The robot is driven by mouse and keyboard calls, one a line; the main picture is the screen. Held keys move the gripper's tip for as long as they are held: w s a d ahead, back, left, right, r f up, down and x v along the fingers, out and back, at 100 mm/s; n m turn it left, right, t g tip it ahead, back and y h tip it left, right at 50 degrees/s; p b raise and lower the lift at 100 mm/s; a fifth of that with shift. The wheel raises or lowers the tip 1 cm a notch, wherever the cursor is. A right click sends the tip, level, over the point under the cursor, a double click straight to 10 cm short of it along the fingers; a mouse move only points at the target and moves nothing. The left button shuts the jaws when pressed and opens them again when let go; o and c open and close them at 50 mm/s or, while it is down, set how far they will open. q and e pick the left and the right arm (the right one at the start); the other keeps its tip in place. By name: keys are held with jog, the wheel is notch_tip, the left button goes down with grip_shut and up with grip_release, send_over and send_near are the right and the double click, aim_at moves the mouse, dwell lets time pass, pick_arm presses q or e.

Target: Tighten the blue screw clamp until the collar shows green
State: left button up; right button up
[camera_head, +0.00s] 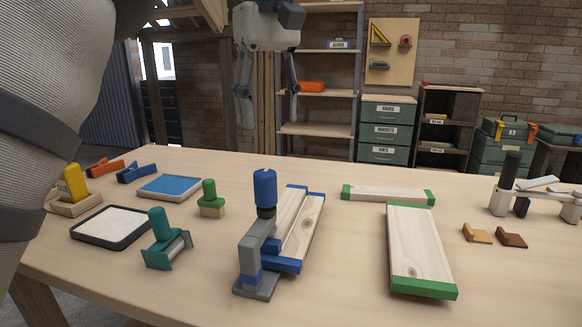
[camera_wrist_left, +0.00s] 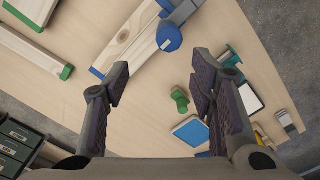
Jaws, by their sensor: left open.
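The blue screw clamp stands upright near the table's front edge, with a grey frame (camera_head: 250,272) and a blue handle (camera_head: 265,188). The collar (camera_head: 266,212) under the handle looks dark, with no green showing. The clamp sits at the near end of a blue-ended wooden board piece (camera_head: 303,228). My left gripper (camera_head: 267,98) is open and empty, pointing down, high above the far side of the table. In the left wrist view the open fingers (camera_wrist_left: 161,82) have the blue handle (camera_wrist_left: 168,36) beyond them, apart from both. My right gripper is in neither view.
Left of the clamp are a teal tool (camera_head: 160,240), a green-handled stamp-like block (camera_head: 209,198), a blue tray (camera_head: 170,187) and a white tray (camera_head: 110,227). Green-ended boards (camera_head: 420,250) lie to the right. Bare table lies between clamp and boards.

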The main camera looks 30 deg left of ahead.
aim_at(264, 173)
pick_arm(q)
jog(key=shift+s+f, duration=0.75)
jog(key=shift+s, duration=0.35)
notch_tip(264, 173, down, 9)
jog(key=shift+w+f+p, duration=0.1)
jog(key=shift+w+p, duration=0.05)
jog(key=shift+p, duration=0.55)
jog(key=shift+w+f, duration=0.1)
jog(key=shift+f, duration=0.3)
jog(key=c, duration=1.2)
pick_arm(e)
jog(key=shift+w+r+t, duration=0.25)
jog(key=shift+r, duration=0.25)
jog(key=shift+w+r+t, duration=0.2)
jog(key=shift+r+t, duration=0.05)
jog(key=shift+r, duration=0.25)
